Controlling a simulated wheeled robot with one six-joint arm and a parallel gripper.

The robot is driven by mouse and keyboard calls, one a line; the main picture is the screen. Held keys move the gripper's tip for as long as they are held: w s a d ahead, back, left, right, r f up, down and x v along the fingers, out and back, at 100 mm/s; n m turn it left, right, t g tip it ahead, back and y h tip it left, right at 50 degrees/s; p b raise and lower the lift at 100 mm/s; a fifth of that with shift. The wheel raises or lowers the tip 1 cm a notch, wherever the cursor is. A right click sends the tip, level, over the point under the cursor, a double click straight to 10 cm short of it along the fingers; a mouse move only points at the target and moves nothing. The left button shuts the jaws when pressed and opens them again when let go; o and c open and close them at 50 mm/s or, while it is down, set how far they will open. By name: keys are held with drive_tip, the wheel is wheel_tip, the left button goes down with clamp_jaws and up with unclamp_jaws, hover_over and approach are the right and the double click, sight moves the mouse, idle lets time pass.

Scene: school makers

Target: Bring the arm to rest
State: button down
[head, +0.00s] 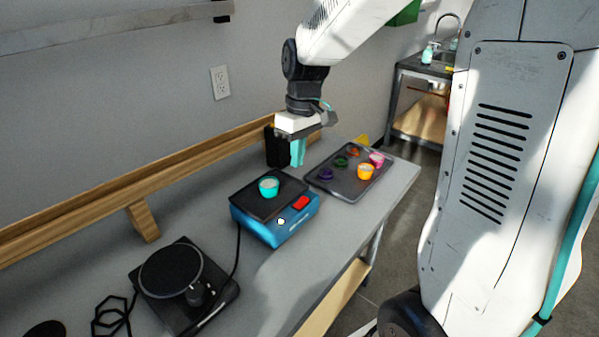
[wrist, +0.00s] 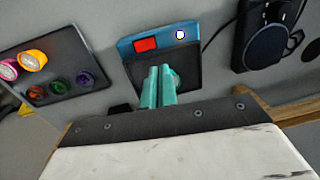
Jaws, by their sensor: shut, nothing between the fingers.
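My gripper (head: 297,153) hangs from my white arm above the back of the bench, fingers pointing down. Its teal fingers are together with nothing between them. In the wrist view the shut fingers (wrist: 158,87) overlap the dark top of the blue device. In the head view they are behind and slightly right of a teal cup (head: 268,187), which stands on that device. In the wrist view the fingers hide most of the cup.
The blue device (head: 262,229) has a red button. A dark tray (head: 344,191) with several coloured cups lies to its right. A black round-plated device (head: 172,284) stands at the left. A wooden rail (head: 185,179) runs along the wall. The bench front (head: 325,237) is clear.

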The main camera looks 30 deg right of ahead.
drive_tip(key=shift+a+r, duration=0.1)
drive_tip(key=shift+r, duration=0.7)
drive_tip(key=s+a+r+m+t, duration=0.1)
drive_tip(key=s+r+m, duration=0.1)
drive_tip(key=s, duration=1)
drive_tip(key=s+a+r+m+t+h, duration=0.1)
drive_tip(key=s+r+m, duration=0.1)
drive_tip(key=s, duration=1)
drive_tip(key=shift+s+a+r, duration=0.15)
drive_tip(key=shift+a+r, duration=0.1)
drive_tip(key=shift+r, duration=0.6)
